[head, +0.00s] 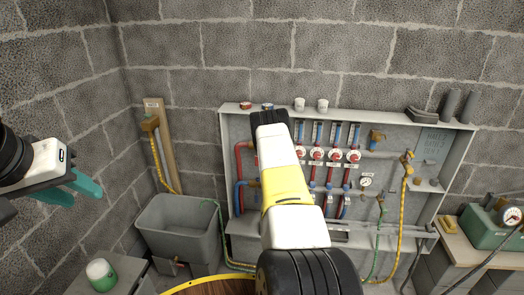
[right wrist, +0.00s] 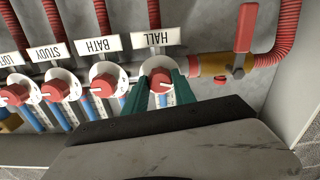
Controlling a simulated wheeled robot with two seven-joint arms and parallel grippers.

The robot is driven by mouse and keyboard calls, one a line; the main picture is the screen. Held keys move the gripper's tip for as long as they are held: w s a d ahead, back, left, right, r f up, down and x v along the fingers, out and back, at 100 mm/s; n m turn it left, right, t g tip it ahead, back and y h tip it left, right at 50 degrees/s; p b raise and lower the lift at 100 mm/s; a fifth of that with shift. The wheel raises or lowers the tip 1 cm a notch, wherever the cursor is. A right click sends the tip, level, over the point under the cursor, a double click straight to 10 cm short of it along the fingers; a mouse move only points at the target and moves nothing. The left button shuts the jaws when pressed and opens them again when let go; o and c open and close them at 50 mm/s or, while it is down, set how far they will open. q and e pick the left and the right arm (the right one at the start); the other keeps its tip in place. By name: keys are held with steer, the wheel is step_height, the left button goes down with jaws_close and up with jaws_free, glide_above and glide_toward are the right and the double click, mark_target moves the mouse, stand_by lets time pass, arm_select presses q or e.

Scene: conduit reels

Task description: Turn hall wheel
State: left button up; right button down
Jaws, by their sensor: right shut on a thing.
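The hall wheel (right wrist: 160,79) is a red knob on a white round base, beside the label HALL (right wrist: 157,38), which appears upside down in the right wrist view. My right gripper (right wrist: 161,86) has its teal fingers on both sides of the knob and is shut on it. In the head view my right arm covers the hall wheel and the right gripper. My left gripper (head: 84,192) is at the far left of the head view, with its teal fingers apart and nothing between them, far from the manifold cabinet (head: 411,186).
The bath wheel (right wrist: 103,80) and study wheel (right wrist: 55,87) sit in a row beside the hall wheel. A red-handled valve (right wrist: 244,35) is close on the other side. A grey sink (head: 180,225) and a green-labelled jar (head: 101,275) stand at left; a green case (head: 486,231) stands at right.

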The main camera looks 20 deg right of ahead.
steer(key=shift+a+f+n, duration=0.1)
steer(key=shift+f+n, duration=0.1)
steer(key=shift+n, duration=1.5)
steer(key=c, duration=1)
jaws_free()
steer(key=shift+r, duration=0.1)
steer(key=shift+s, duration=0.1)
steer(key=v, duration=0.7)
steer(key=shift+s+a, duration=0.15)
steer(key=shift+s, duration=0.15)
